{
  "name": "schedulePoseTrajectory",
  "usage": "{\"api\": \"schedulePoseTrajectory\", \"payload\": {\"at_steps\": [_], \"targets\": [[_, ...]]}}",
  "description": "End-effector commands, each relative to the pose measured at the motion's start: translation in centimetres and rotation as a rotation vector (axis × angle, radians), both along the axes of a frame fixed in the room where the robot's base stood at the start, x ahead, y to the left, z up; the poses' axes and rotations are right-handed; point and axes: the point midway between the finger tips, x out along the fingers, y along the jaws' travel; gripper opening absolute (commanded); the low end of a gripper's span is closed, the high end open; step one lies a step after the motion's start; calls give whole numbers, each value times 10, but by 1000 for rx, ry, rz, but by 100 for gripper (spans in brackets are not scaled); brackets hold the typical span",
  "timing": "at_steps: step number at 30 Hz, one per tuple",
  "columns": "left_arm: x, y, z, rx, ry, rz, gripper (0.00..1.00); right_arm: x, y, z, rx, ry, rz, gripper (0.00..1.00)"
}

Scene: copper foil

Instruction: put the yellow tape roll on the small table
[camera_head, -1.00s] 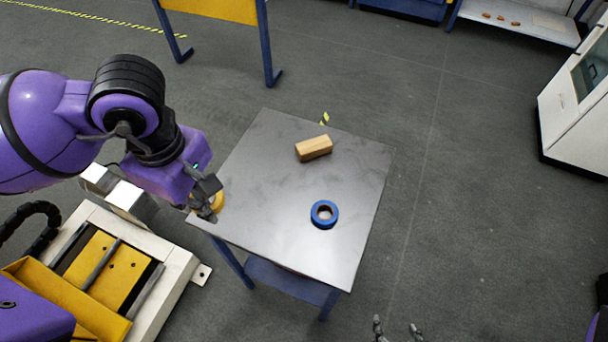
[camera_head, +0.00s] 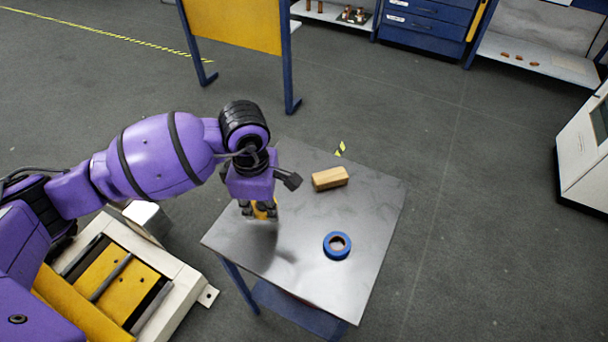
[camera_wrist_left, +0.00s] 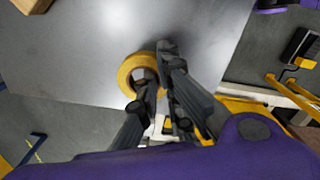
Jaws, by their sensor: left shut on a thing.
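The yellow tape roll (camera_wrist_left: 127,68) is held by my left gripper (camera_wrist_left: 153,78), with one finger inside the ring and one outside it. In the head view the roll (camera_head: 262,211) is mostly hidden behind the fingers of my left gripper (camera_head: 259,208). The small table (camera_head: 300,262) has a grey metal top and blue legs. The gripper and roll are over its left part. I cannot tell exactly how high the roll is above the top. My right gripper does not show.
A blue tape roll (camera_head: 337,245) lies on the table, right of my gripper. A wooden block (camera_head: 330,178) lies near its far edge. The front middle of the top is bare. A yellow panel on blue legs (camera_head: 235,25) stands beyond.

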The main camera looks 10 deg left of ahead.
Motion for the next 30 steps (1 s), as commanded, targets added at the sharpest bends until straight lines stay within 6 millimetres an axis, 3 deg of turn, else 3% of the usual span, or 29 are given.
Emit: {"api": "schedulePoseTrajectory", "payload": {"at_steps": [7, 13, 25, 27, 30], "targets": [[11, -6, -15, 0, 1, 0, 0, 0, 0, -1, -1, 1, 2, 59], [9, -5, -42, -1, 1, 0, 0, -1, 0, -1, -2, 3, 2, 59], [9, -4, -49, 0, 1, 0, 0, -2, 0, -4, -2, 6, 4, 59], [9, -4, -47, 0, 1, 0, 15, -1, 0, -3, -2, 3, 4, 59], [9, -4, -47, 0, 0, 0, 25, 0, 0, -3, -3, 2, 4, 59]]}}
